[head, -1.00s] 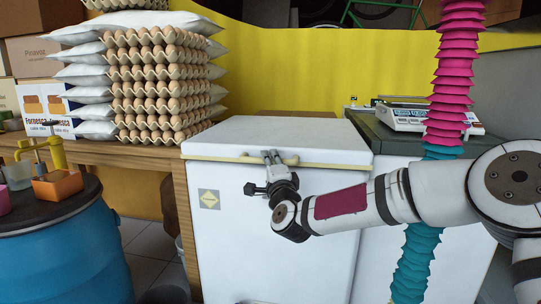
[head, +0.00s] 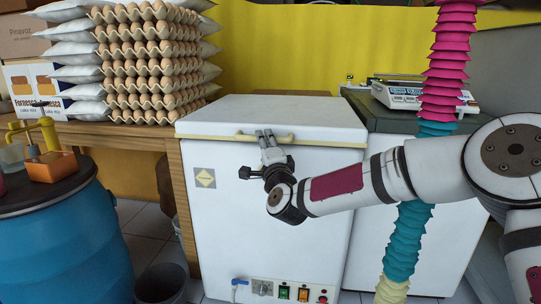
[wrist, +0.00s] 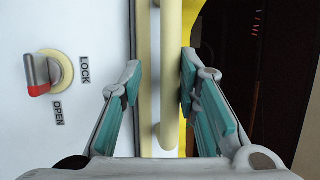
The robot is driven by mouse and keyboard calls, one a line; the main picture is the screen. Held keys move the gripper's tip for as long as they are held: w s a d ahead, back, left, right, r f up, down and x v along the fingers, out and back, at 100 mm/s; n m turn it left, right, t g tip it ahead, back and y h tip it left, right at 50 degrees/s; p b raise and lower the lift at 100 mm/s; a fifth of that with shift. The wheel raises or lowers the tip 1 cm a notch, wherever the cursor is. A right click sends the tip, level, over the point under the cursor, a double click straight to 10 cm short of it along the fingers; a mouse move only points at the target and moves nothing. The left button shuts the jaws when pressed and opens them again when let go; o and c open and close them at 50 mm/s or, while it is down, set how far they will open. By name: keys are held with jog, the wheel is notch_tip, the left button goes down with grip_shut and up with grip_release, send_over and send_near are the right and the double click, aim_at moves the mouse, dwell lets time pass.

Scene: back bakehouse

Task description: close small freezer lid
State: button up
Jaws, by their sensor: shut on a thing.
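The small freezer (head: 225,225) is a white chest with a yellow diamond label on its front. Its white lid (head: 285,110) lies about level on top in the head view. I cannot tell whether a thin gap is left under it. A cream bar handle (head: 230,139) runs along the lid's front edge. My gripper (head: 264,133) reaches up to it from the front and hides part of it. In the wrist view, the handle (wrist: 170,80) passes between the two teal-padded fingers of my gripper (wrist: 160,75), which is shut on it.
A lock knob (wrist: 50,75) marked LOCK and OPEN sits on a white face beside my fingers. A blue drum (head: 65,245) and a dark bin (head: 160,284) stand to the left. A grey-topped cabinet with a scale (head: 415,92) stands right.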

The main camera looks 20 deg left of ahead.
jog(key=v, duration=1.1)
jog(key=shift+d, duration=0.15)
